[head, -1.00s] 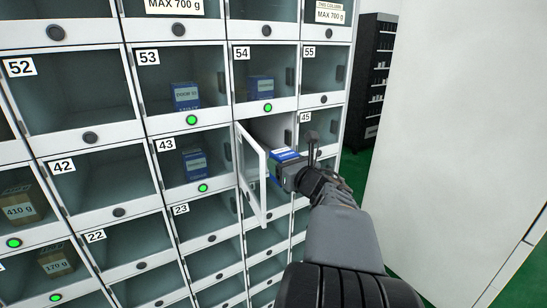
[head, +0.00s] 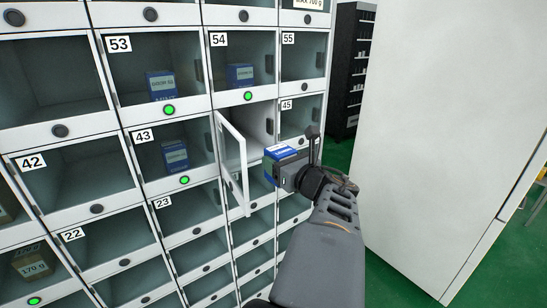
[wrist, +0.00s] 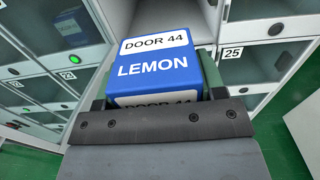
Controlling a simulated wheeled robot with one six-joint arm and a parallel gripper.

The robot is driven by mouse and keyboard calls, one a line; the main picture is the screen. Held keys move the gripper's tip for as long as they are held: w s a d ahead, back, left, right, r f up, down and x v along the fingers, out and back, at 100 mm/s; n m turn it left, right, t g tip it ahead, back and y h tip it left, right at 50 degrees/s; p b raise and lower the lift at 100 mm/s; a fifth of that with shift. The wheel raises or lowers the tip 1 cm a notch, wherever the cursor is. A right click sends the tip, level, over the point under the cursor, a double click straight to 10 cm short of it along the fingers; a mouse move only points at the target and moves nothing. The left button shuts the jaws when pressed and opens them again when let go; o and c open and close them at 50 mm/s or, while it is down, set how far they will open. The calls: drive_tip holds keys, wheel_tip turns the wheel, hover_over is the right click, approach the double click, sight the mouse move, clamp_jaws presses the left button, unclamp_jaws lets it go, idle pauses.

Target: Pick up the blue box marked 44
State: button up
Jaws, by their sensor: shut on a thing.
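The blue box (head: 279,152) is held by my gripper (head: 289,165) in front of the locker wall. In the wrist view the box (wrist: 153,68) fills the upper middle and reads "DOOR 44" and "LEMON". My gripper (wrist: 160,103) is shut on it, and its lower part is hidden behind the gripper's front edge. The box is outside the open compartment (head: 258,122), to the right of that compartment's open door (head: 233,165).
The open door sticks out close to the left of the box. Other blue boxes stand behind doors 53 (head: 161,86), 54 (head: 241,75) and 43 (head: 175,156). A large white panel (head: 435,130) stands to the right, with green floor (head: 342,155) between.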

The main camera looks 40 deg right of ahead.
drive_tip(key=s+a+b, duration=0.1)
drive_tip(key=s+b, duration=0.3)
drive_tip(key=s, duration=0.9)
drive_tip(key=shift+a, duration=0.4)
drive_tip(key=shift+w, duration=0.1)
